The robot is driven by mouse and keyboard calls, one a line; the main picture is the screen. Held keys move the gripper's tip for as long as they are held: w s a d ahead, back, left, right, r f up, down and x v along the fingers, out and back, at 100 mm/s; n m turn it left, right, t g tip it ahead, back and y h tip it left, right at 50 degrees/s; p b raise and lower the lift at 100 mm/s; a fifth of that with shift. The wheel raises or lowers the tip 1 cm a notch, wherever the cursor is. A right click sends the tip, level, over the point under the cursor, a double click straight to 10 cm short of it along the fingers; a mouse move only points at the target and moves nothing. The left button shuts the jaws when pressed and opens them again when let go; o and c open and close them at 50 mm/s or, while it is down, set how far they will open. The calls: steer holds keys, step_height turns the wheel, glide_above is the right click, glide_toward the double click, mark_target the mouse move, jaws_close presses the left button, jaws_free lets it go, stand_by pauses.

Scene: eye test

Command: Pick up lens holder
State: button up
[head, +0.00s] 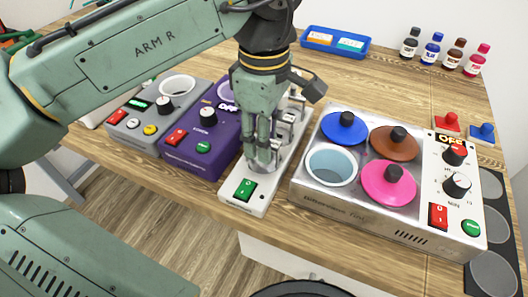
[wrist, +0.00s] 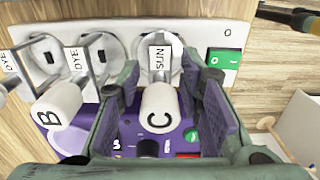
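A white lens holder handle marked C (wrist: 158,108) sits between the fingers of my gripper (wrist: 157,92) in the wrist view. My gripper is open, with one dark-padded finger on each side of the handle; I see gaps on both sides. A second holder handle marked B (wrist: 57,103) is to the left, with another partly cut off at the left edge. In the head view my gripper (head: 262,150) is low over the white unit (head: 235,194) and hides much of it.
A purple unit (head: 200,150) and a grey unit (head: 150,120) stand left. A steel bath unit (head: 330,195) with blue, brown and pink lids stands close right. A blue tray (head: 335,42) and several small bottles (head: 432,48) are at the back.

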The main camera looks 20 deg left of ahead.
jaws_close()
steer(key=shift+r, duration=0.1)
stand_by(0.4)
